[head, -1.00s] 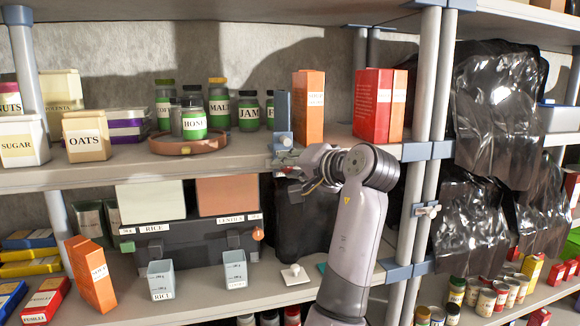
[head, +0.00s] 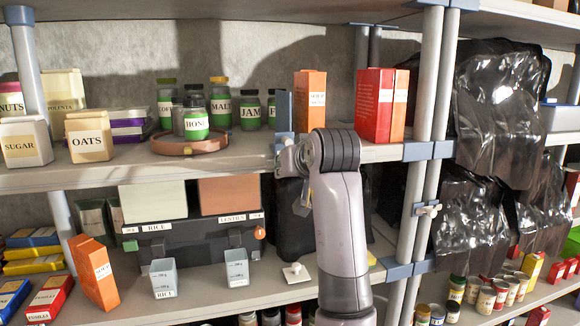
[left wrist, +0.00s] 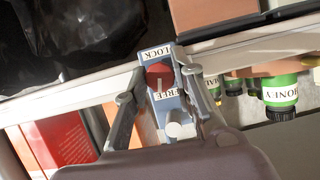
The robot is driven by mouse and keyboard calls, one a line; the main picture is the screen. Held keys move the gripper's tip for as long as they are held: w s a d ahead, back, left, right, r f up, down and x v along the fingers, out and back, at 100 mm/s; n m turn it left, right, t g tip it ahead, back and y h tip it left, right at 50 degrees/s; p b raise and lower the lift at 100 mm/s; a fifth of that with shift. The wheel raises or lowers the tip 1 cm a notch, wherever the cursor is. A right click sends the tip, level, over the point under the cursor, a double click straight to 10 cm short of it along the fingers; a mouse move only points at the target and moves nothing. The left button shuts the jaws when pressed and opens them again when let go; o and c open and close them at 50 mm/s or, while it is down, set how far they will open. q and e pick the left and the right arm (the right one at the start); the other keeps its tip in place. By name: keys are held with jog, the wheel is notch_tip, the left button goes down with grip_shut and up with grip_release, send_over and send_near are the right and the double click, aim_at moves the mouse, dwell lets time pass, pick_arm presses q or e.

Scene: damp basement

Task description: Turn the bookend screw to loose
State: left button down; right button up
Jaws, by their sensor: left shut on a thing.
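The blue-grey bookend (head: 284,112) stands upright at the front edge of the middle shelf, left of an orange box. In the left wrist view its clamp (left wrist: 167,103) carries a LOCK label and a FREE label. Between the labels is a round red dial (left wrist: 160,76) with a pale line on the side toward FREE. A pale round screw knob (left wrist: 174,129) sticks out near the FREE label. My left gripper (left wrist: 160,88) has one finger on each side of the clamp and is shut on the bookend screw; the exact contact is hard to see. In the head view my left gripper (head: 289,158) is partly hidden by its own wrist.
An orange box (head: 309,100) and red boxes (head: 375,105) stand right of the bookend. Jars (head: 195,120) and a brown round tray (head: 190,146) are to the left. Shelf posts (head: 425,120) and black plastic sheeting (head: 500,110) lie to the right.

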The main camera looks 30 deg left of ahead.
pick_arm(q)
jog(key=shift+f+n+h, duration=0.2)
jog(key=shift+n+h, duration=0.1)
jog(key=shift+n, duration=0.1)
dwell(0.4)
jog(key=c, duration=1.3)
grip_release()
jog(key=shift+r, duration=0.1)
jog(key=shift+t, duration=0.3)
notch_tip(320, 180, up, 10)
